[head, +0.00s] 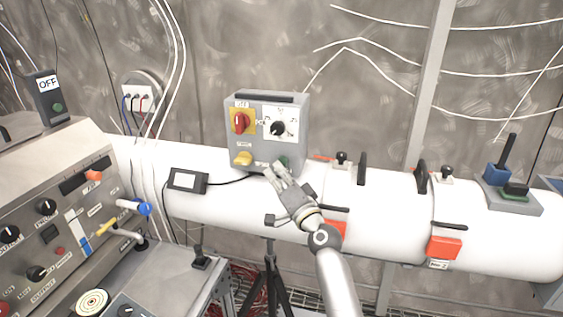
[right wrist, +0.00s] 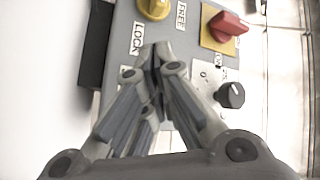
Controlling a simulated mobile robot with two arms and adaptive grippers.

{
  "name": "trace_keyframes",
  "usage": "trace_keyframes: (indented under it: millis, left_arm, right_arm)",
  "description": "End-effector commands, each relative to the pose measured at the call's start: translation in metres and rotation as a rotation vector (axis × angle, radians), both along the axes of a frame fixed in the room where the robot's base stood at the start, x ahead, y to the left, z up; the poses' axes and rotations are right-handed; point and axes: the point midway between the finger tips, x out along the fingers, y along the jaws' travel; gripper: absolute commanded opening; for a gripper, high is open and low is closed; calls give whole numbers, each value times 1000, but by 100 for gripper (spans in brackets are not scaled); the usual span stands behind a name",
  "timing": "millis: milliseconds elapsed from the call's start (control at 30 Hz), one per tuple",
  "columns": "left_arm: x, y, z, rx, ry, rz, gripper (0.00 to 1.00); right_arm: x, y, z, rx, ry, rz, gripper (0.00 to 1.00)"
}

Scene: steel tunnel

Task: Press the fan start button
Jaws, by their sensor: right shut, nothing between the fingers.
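A grey control box (head: 267,135) stands on the white pipe. It has a red rotary switch on a yellow plate (head: 241,122), a black knob (head: 279,128), a yellow knob (head: 243,158) at lower left and a green button (head: 284,161) at lower right. No readable label marks a fan button. My right gripper (head: 273,171) is shut and empty, its fingertips at the box's lower front beside the green button; contact cannot be told. In the right wrist view the shut fingers (right wrist: 155,52) cover part of the panel, and the green button is not visible. My left gripper is not in view.
A small box marked OFF with a green button (head: 57,107) stands at the left above a console (head: 50,225) with knobs and levers. A small black-framed display (head: 187,180) sits on the pipe. Red-handled clamps and a blue-black lever unit (head: 497,173) lie to the right.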

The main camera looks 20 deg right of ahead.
Motion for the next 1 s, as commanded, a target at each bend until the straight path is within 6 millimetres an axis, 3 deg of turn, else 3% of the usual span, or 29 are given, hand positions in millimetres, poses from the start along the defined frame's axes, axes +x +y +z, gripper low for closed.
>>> trace_keyframes:
  millis: [333, 800, 1000]
  left_arm:
    - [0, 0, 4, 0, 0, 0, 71]
    - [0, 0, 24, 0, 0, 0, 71]
    - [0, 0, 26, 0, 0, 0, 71]
  right_arm:
    - [-4, 3, 1, 0, 0, 0, 0]
    - [-43, 29, 1, 1, 0, 0, 0]
    - [-50, 34, 1, -1, -2, -1, 0]
